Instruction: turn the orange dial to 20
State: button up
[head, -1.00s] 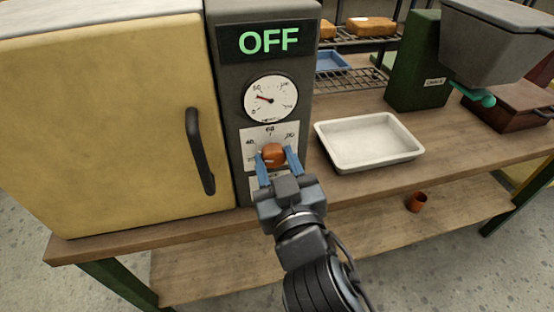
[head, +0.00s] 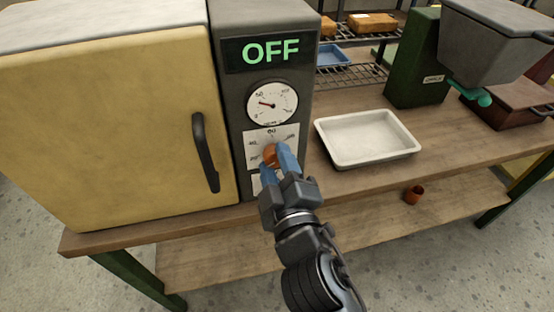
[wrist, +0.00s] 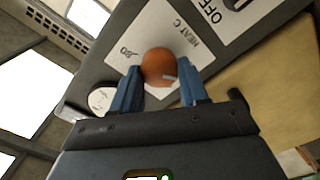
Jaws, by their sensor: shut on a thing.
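The orange dial (head: 270,155) sits on a white scale plate (head: 253,139) on the front of the grey control panel. Marks such as 20, 40 and 60 show around it. My gripper (head: 280,165) is shut on the dial with its blue fingers on either side. In the wrist view the dial (wrist: 159,67) lies between the fingertips, with a small pale mark on its face. Which number that mark faces is not clear. The wrist view is rolled, so the lettering appears tilted. The display (head: 270,50) above reads OFF.
The cream oven door (head: 105,120) with a dark handle (head: 205,152) is left of the panel. A white tray (head: 368,155) lies on the bench to the right. A green machine (head: 415,65) stands behind it.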

jog(key=shift+n, duration=0.3)
jog(key=o, duration=1.1)
jog(key=shift+c, duration=0.2)
jog(key=b+v, duration=0.1)
jog(key=v, duration=0.6)
jog(key=shift+s+b, duration=0.3)
jog(key=shift+s, duration=0.1)
jog(key=shift+d, duration=0.1)
